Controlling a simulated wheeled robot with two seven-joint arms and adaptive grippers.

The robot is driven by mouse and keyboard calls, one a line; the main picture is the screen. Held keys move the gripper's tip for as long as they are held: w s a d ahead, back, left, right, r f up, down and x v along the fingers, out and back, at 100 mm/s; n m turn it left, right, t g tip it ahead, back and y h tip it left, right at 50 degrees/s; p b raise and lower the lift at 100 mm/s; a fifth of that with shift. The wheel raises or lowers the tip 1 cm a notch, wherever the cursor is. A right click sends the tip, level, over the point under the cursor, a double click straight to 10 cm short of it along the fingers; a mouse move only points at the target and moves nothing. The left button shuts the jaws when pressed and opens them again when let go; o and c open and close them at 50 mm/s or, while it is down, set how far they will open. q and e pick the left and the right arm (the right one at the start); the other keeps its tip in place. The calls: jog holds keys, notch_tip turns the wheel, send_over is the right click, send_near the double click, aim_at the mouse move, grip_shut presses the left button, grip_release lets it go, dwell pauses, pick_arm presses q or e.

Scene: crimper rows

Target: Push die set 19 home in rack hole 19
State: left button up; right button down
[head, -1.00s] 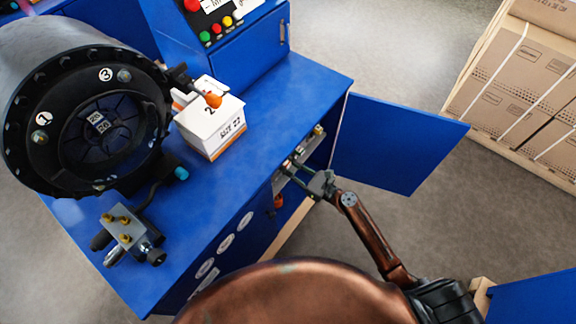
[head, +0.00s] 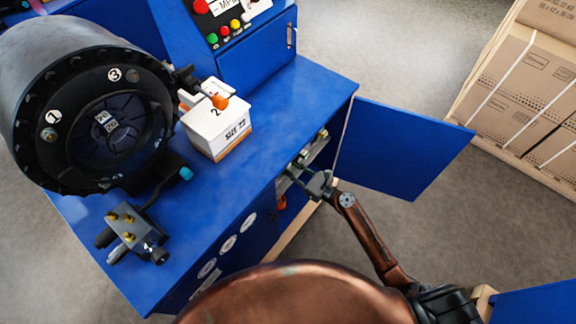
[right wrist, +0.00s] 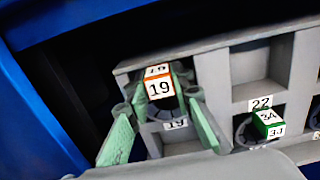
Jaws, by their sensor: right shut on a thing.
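Die set 19 (right wrist: 160,88) shows in the right wrist view as a block with a white "19" label edged in orange. My right gripper (right wrist: 158,100) has its two green-padded fingers on either side of it and is shut on it. The block is at the rack (right wrist: 215,70), by the hole whose label (right wrist: 175,124) reads 19. How deep it sits in the hole is hard to tell. In the head view my right gripper (head: 308,180) reaches into the open cabinet front at the rack. The left gripper is not in view.
A green-edged die set (right wrist: 268,122) marked 34 sits in the hole labelled 22, right of hole 19. The blue cabinet door (head: 405,148) stands open right of my arm. A white box (head: 218,128) stands on the blue bench (head: 290,100) near the crimper head (head: 85,110).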

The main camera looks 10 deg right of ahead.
jog(key=shift+w+a+r, duration=0.35)
jog(key=shift+w+a, duration=0.05)
jog(key=shift+w, duration=0.15)
jog(key=c, duration=2.2)
grip_release()
jog(key=o, duration=0.5)
jog(key=shift+s+f, duration=0.1)
jog(key=shift+f, duration=0.05)
jog(key=shift+o, duration=0.5)
jog(key=shift+s+f, duration=0.1)
jog(key=shift+f, duration=0.3)
jog(key=shift+d, duration=0.1)
jog(key=v, duration=1.1)
jog(key=shift+s+d+r, duration=0.2)
jog(key=shift+s+r, duration=0.1)
jog(key=shift+r, duration=0.05)
